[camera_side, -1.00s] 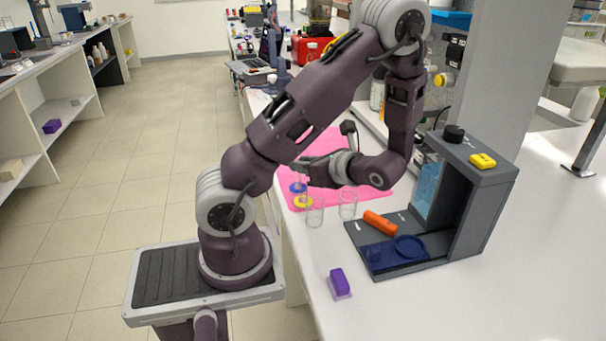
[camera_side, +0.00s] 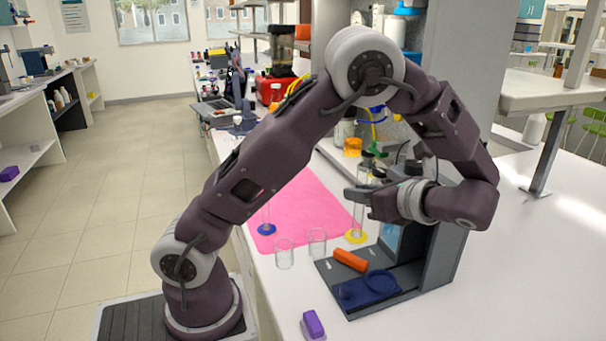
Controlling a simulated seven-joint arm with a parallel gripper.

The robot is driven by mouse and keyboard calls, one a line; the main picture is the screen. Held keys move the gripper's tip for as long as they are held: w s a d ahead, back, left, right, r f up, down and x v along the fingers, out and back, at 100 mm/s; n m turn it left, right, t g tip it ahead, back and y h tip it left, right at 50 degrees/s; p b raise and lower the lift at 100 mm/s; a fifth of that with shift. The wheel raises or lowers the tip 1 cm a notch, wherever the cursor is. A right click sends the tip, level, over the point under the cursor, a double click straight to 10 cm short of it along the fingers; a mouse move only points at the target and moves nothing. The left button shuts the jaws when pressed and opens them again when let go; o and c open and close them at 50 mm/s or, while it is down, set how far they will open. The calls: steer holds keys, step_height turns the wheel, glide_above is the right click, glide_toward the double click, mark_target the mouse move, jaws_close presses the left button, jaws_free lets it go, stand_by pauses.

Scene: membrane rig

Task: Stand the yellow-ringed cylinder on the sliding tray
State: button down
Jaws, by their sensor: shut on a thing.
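The yellow-ringed cylinder (camera_side: 358,219) is clear and upright, with a yellow ring (camera_side: 356,237) at its foot. My gripper (camera_side: 358,196) is shut on it partway up, and the fingers hide part of the glass. The cylinder appears at the right edge of the pink mat, behind and left of the rig. I cannot tell how high its foot is above the surface. The dark blue sliding tray (camera_side: 355,294), with a raised round ring (camera_side: 381,281), lies on the base of the grey rig (camera_side: 442,255), in front of and below my gripper.
An orange cylinder (camera_side: 350,260) lies on the rig's base beside the tray. Two clear beakers (camera_side: 285,256) (camera_side: 317,243) stand left of the rig. A blue-ringed cylinder (camera_side: 267,228) stands on the pink mat (camera_side: 300,208). A purple block (camera_side: 313,323) lies near the front.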

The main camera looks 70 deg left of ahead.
steer(key=w+d+f+m+t, duration=0.1)
steer(key=w+d+f, duration=0.1)
steer(key=d+f, duration=0.3)
steer(key=shift+w+d, duration=0.3)
steer(key=shift+d, duration=0.95)
steer(key=shift+f, duration=0.95)
stand_by(1.0)
stand_by(0.4)
steer(key=c, duration=1.3)
jaws_free()
steer(key=shift+o, duration=0.9)
step_height(320, 180, up, 6)
